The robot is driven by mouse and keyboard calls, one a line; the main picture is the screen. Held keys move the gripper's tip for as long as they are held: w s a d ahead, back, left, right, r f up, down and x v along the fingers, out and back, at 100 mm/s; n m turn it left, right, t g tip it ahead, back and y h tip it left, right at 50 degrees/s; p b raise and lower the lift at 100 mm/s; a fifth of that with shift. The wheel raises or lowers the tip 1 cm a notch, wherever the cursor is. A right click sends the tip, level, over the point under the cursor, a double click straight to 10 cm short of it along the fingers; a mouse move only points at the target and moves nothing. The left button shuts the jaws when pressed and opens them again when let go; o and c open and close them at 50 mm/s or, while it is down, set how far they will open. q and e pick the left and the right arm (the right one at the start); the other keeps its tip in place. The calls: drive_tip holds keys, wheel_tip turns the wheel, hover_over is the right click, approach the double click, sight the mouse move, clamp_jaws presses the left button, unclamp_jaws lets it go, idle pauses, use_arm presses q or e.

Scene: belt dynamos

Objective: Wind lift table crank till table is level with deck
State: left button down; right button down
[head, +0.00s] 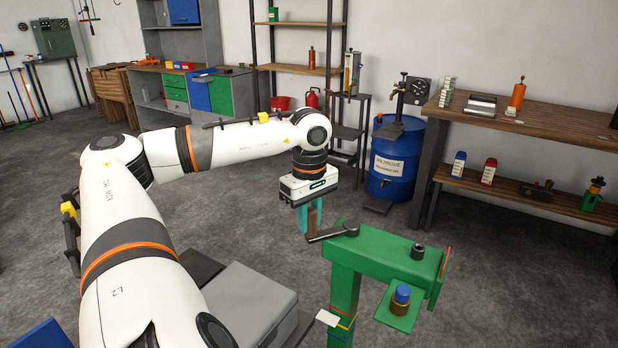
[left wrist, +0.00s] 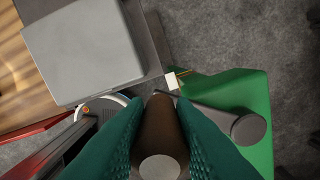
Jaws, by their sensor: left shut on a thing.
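My left gripper (head: 312,222) is shut on the brown crank handle (left wrist: 163,125), which stands between its green fingers in the left wrist view. The dark crank arm (head: 332,233) runs from the handle to a hub on top of the green stand (head: 385,250). A grey block (head: 250,300) rests on a dark platform, apparently the lift table, left of the stand; the block also shows in the left wrist view (left wrist: 82,48). A white pointer (head: 328,318) lies beside red and yellow marks on the green post. My right gripper is out of view.
A blue-capped brass piece (head: 401,298) sits on a green side plate of the stand. A blue drum (head: 394,165) and a wooden workbench (head: 530,122) stand behind. Bare floor lies between the stand and them.

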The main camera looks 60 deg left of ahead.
use_arm(q)
drive_tip(key=shift+w+a+r, duration=0.15)
drive_tip(key=shift+a+r, duration=0.15)
drive_tip(key=shift+r, duration=0.05)
drive_tip(key=c, duration=1.3)
unclamp_jaws()
drive_tip(key=shift+f, duration=0.1)
drive_tip(key=shift+o, duration=0.5)
drive_tip(key=shift+w+f, duration=0.1)
drive_tip(key=shift+f, duration=0.15)
drive_tip(key=shift+r, duration=0.1)
drive_tip(key=shift+d+r, duration=0.1)
drive_tip(key=shift+r, duration=0.15)
wheel_tip(320, 180, up, 11)
drive_tip(key=p, duration=0.5)
drive_tip(key=shift+r, duration=0.2)
drive_tip(key=shift+c, duration=0.3)
